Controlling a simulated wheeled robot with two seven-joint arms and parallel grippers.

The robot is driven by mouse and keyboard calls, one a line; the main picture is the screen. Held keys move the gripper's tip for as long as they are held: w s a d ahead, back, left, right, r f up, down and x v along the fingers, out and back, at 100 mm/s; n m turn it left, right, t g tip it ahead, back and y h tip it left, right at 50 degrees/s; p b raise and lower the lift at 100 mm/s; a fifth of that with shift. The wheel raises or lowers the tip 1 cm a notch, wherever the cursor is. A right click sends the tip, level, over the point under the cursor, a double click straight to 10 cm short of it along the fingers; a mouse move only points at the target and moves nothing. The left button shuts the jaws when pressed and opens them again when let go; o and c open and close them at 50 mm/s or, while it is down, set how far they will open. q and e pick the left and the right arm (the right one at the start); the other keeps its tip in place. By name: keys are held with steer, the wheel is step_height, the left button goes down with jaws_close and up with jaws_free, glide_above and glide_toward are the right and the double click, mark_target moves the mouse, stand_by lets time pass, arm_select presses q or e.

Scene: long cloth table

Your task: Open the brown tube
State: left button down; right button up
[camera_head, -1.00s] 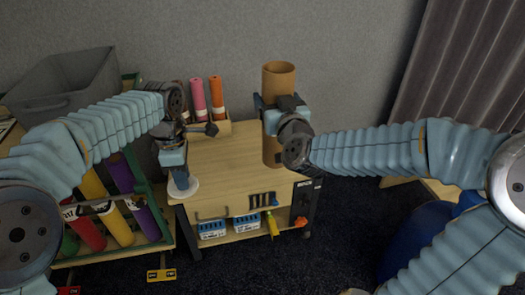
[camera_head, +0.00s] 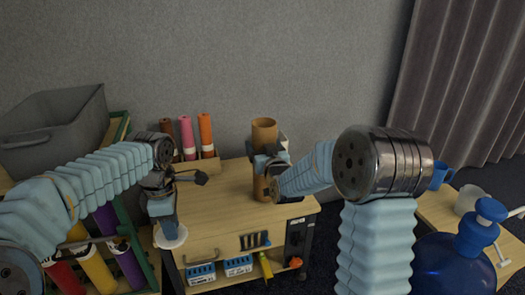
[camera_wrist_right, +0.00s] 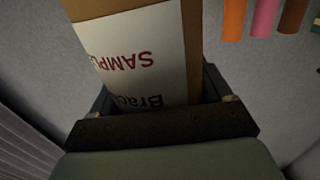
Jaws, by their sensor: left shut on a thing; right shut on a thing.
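The brown tube (camera_head: 264,136) is upright at the right of the cart top in the head view, its upper end open. My right gripper (camera_head: 268,168) is shut around the tube's middle. The right wrist view shows the tube's white label (camera_wrist_right: 140,60) between the fingers (camera_wrist_right: 160,112). My left gripper (camera_head: 167,222) is shut on a white round cap (camera_head: 172,237), held at the cart's left front corner, apart from the tube. The head view does not clearly show whether the tube's lower end touches the cart top.
The wooden cart (camera_head: 215,215) has a mostly clear top. Brown, pink (camera_head: 187,137) and orange (camera_head: 206,134) tubes stand in a holder at its back left. A grey bin (camera_head: 55,130) is at the left. A blue water bottle (camera_head: 455,265) stands at the right.

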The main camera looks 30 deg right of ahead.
steer(key=shift+f, duration=0.4)
steer(key=shift+f, duration=0.1)
steer(key=o, duration=1.4)
